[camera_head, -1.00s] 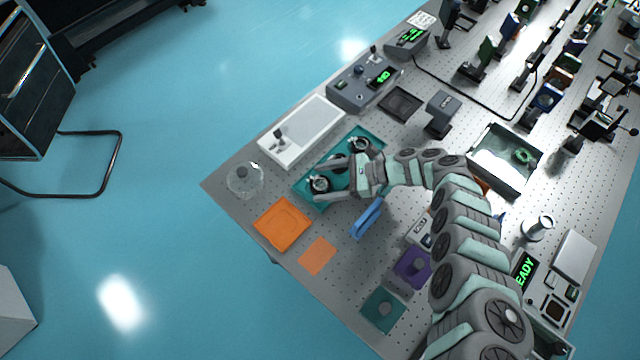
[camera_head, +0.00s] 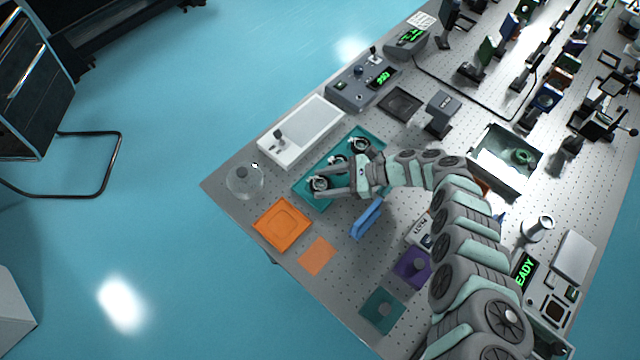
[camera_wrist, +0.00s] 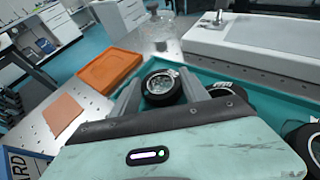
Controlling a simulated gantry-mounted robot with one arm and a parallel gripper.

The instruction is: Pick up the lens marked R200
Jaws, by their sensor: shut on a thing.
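A teal tray (camera_head: 372,134) on the optical table holds three round black-rimmed lenses. My gripper (camera_head: 329,182) reaches into the tray's near-left end and is shut on the nearest lens (camera_head: 319,184). In the wrist view this lens (camera_wrist: 160,84) sits between my two fingers, with pale writing on its rim too small to read. A second lens (camera_head: 338,160) lies just beyond, and a third lens (camera_head: 360,145) is at the tray's far end. I cannot tell which lens is marked R200.
An orange tray (camera_head: 281,222) and an orange square (camera_head: 317,256) lie nearer the table edge. A glass vessel (camera_head: 245,181) stands at the left corner. A blue upright piece (camera_head: 366,217) stands beside my gripper.

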